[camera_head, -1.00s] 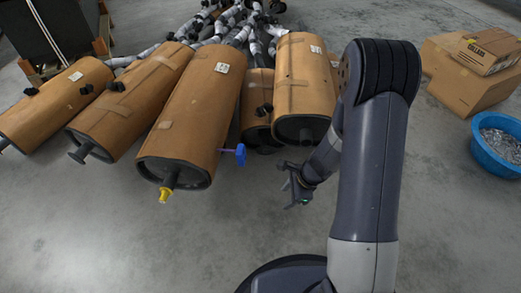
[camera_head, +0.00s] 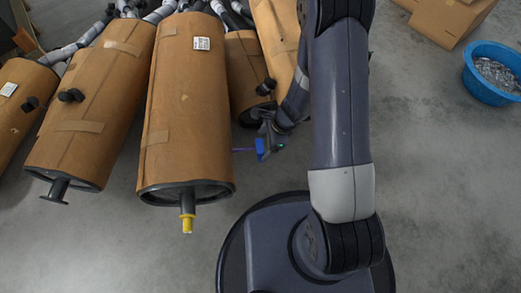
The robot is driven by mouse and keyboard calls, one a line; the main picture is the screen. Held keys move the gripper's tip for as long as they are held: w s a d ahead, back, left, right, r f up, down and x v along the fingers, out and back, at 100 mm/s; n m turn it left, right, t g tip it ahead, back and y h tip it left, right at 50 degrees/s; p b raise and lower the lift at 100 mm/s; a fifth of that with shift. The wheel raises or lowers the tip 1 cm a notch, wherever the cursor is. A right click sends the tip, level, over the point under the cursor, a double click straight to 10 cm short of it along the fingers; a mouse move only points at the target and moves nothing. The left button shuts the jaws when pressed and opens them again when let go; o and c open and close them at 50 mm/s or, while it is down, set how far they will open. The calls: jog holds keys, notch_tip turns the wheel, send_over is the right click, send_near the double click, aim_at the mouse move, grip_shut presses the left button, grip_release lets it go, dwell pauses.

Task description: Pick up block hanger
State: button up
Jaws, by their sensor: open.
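The block hanger (camera_head: 261,150) is a small blue piece on a thin purple rod. It sticks out to the right from the side of the large middle muffler (camera_head: 188,110), near that muffler's lower end. My gripper (camera_head: 270,146) is right at the blue piece, just to its right and partly behind it in the picture. The jaws are open; whether they touch or surround the blue piece is too small to tell. My dark arm hides part of the mufflers behind it.
Several brown-wrapped mufflers lie side by side, one at the left (camera_head: 95,105). A yellow-tipped pipe (camera_head: 187,222) sticks out of the middle muffler's near end. A blue tub (camera_head: 485,88) and cardboard boxes (camera_head: 440,20) stand at the right. The floor between is clear.

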jog(key=b+x, duration=0.2)
jog(key=x, duration=0.2)
jog(key=shift+s+a+f, duration=0.1)
jog(key=shift+s+f, duration=0.05)
jog(key=shift+f, duration=0.2)
jog(key=shift+c, duration=0.4)
jog(key=c, duration=1.1)
jog(key=shift+o, duration=0.2)
jog(key=shift+r, duration=0.15)
